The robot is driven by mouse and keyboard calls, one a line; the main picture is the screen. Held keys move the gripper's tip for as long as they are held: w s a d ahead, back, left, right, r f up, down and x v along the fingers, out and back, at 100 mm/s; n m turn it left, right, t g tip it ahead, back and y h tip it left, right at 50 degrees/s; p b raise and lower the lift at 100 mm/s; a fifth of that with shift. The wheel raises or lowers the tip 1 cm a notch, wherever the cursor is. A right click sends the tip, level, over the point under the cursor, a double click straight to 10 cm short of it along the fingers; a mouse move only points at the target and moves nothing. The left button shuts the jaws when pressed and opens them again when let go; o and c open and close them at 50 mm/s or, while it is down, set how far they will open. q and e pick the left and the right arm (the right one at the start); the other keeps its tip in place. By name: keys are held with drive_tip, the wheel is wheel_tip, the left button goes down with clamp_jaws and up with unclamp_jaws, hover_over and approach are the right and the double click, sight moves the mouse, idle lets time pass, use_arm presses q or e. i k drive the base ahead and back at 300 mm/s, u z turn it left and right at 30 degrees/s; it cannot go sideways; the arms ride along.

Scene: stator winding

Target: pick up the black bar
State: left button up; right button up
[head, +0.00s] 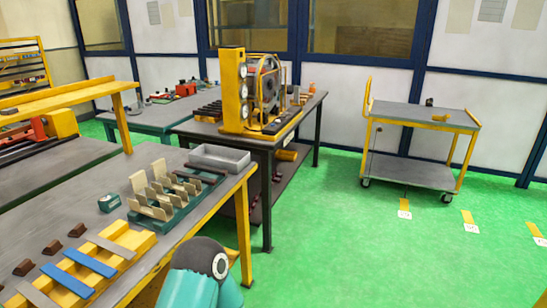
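Two long dark bars, one of which may be the black bar (194,177), lie on the near workbench (233,184). They are behind the green fixture with beige upright plates (150,208) and in front of the grey tray. Their exact colour is hard to tell at this size. A teal and dark grey arm link of mine rises at the bottom centre, beside the bench's front edge. Neither gripper shows in the head view.
A yellow block with blue and grey strips (92,262) lies at the front of the bench, near small brown blocks (51,247). A grey open tray (220,159) stands at its far end. A yellow machine (233,90) stands behind. Green floor is free toward the cart (415,116).

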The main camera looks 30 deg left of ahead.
sight(188, 165)
drive_tip(key=z, duration=0.05)
drive_tip(key=i, duration=1.35)
drive_tip(key=u, duration=0.95)
drive_tip(key=i, duration=0.8)
drive_tip(key=u, duration=0.6)
drive_tip(key=k, duration=0.95)
drive_tip(key=u, duration=0.2)
drive_tip(key=i, duration=0.95)
drive_tip(key=z, duration=0.1)
